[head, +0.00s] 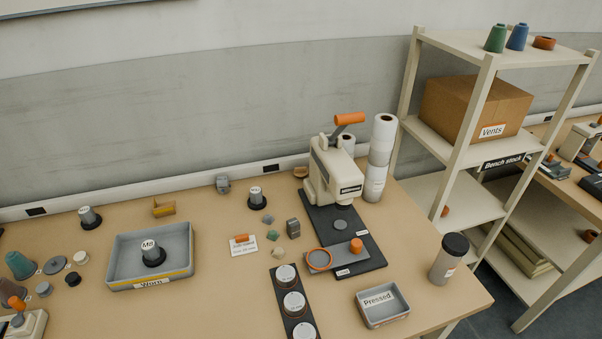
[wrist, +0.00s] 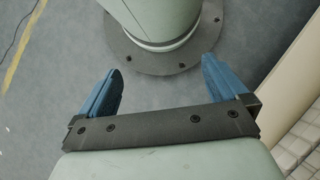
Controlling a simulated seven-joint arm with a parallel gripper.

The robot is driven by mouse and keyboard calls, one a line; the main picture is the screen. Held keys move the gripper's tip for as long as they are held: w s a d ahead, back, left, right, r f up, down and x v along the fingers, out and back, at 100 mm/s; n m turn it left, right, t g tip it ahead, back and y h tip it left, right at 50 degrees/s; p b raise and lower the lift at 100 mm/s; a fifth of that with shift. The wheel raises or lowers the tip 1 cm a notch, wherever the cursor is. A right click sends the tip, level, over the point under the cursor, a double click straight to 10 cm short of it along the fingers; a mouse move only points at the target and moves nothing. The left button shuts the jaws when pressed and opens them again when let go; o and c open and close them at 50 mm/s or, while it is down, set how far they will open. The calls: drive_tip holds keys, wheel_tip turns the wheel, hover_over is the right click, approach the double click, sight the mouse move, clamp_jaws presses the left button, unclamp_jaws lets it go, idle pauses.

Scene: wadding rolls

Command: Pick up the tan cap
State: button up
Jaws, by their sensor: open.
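My gripper (wrist: 161,68) shows in the wrist view with its two blue fingers wide apart and nothing between them. It points at the grey floor and my own round base, away from the table. The head view does not show it. A small pale tan, round, cap-like piece (head: 81,257) lies at the left of the table in the head view, beside a grey disc (head: 55,264) and a small black cap (head: 72,279). It is too small to tell for certain that this is the tan cap. Another pale tan faceted piece (head: 278,252) lies near the table's middle.
A grey "Worn" tray (head: 183,275) holds a labelled grey weight-like piece (head: 151,252). A cream press (head: 332,177) stands on a black base at the back right. A "Pressed" tray (head: 382,304) and a tumbler (head: 449,258) are at the front right. A shelf (head: 447,142) stands beyond.

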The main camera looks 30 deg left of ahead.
drive_tip(key=shift+c, duration=0.5)
drive_tip(key=shift+c, duration=1)
